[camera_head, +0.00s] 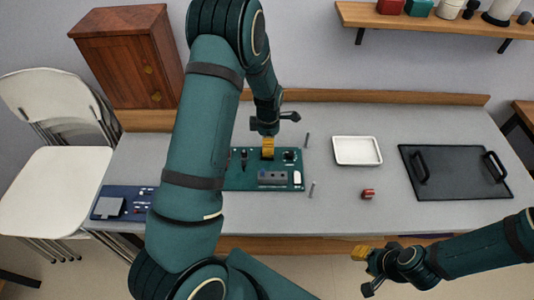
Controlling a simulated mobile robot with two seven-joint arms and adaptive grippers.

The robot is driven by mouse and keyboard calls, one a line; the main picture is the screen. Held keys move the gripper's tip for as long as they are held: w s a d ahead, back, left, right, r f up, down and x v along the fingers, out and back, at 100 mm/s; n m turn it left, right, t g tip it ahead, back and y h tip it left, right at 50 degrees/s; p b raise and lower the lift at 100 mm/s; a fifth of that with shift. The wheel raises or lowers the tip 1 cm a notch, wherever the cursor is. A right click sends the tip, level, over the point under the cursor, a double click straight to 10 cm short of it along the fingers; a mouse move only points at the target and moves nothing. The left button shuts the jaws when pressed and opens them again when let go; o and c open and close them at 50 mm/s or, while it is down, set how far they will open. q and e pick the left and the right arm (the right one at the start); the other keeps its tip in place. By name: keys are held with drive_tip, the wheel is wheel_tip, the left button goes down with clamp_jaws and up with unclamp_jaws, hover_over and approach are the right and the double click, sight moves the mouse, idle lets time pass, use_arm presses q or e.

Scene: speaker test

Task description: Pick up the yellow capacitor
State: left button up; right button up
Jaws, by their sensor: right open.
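I cannot make out a yellow capacitor apart from the yellow fingertips of my grippers. The green circuit board (237,183) lies on the grey table, with several dark and pale components on it. My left gripper (268,152) points down over the board's upper edge. Its yellow fingertips are close to the board, and I cannot tell whether they touch or hold anything. My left arm hides the board's left part. My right gripper (361,253) is open at the lower right, in front of the table edge, well away from the board.
A small red part (368,194) lies right of the board. A white tray (357,162) and a black tray with handles (455,188) stand further right. A blue board (112,191) is at left. A shelf (430,22) hangs above right.

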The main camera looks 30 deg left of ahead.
use_arm(q)
drive_tip(key=shift+f+b, duration=0.4)
drive_tip(key=shift+f, duration=2)
drive_tip(key=shift+o, duration=0.2)
clamp_jaws()
